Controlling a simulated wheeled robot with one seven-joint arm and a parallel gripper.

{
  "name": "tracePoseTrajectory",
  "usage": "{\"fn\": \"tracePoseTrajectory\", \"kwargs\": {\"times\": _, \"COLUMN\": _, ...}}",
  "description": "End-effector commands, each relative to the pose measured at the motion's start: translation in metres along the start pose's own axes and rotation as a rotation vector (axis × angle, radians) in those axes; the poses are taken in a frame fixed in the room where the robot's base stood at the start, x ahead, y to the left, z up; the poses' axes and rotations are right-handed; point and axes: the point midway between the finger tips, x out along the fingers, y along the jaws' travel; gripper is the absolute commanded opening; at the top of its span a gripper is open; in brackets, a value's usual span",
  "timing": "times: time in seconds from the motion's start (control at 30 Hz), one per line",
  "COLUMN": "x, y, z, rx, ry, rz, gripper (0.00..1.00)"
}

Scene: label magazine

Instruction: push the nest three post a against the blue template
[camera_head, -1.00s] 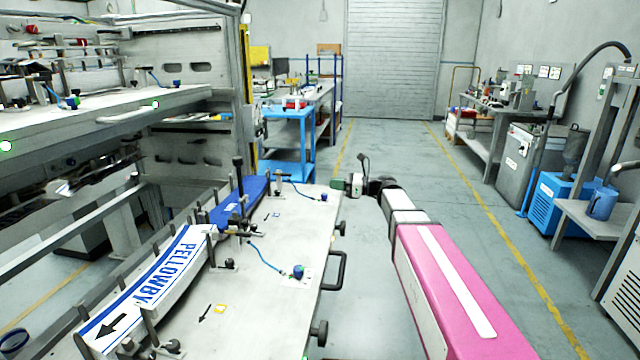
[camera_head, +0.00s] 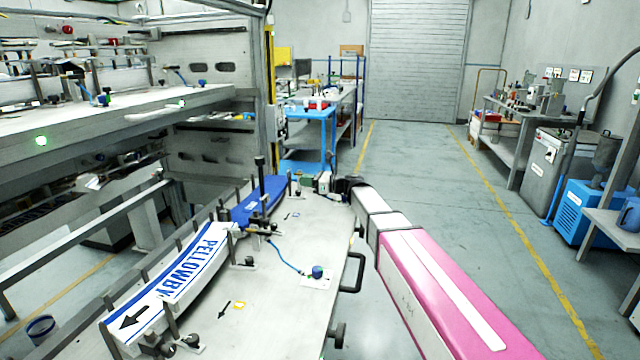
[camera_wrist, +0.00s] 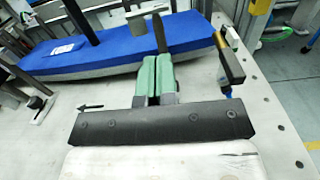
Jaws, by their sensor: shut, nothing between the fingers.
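The blue template (camera_head: 262,200) is a curved blue block at the far end of the plate; it spans the top of the wrist view (camera_wrist: 118,48). A narrow dark upright post (camera_wrist: 159,34) stands at the template's near side, straight ahead of my fingertips. I cannot tell whether it is post a, or whether it touches the template or my fingers. My gripper (camera_wrist: 158,62) has green fingers pressed together with nothing between them. In the head view, my gripper (camera_head: 304,179) is low, just right of the template's far end.
A tall black post (camera_head: 260,172) rises by the template. A brass-coloured part (camera_wrist: 229,62) stands right of my fingers. A white PELLOWBY label (camera_head: 185,270) lies along the nearer nest. A blue knob with a hose (camera_head: 317,272) and a black handle (camera_head: 352,272) are near the plate's right edge.

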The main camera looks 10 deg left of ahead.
Motion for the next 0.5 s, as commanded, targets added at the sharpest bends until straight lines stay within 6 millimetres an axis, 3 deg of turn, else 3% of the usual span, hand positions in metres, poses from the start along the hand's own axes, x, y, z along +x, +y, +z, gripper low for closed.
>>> {"fn": "tracePoseTrajectory", "kwargs": {"times": 0.2, "x": 0.026, "y": -0.001, "z": 0.000, "rx": 0.000, "ry": 0.000, "rz": 0.000, "gripper": 0.00}}
{"fn": "tracePoseTrajectory", "kwargs": {"times": 0.5, "x": 0.032, "y": 0.000, "z": 0.000, "rx": 0.000, "ry": 0.000, "rz": -0.002, "gripper": 0.00}}
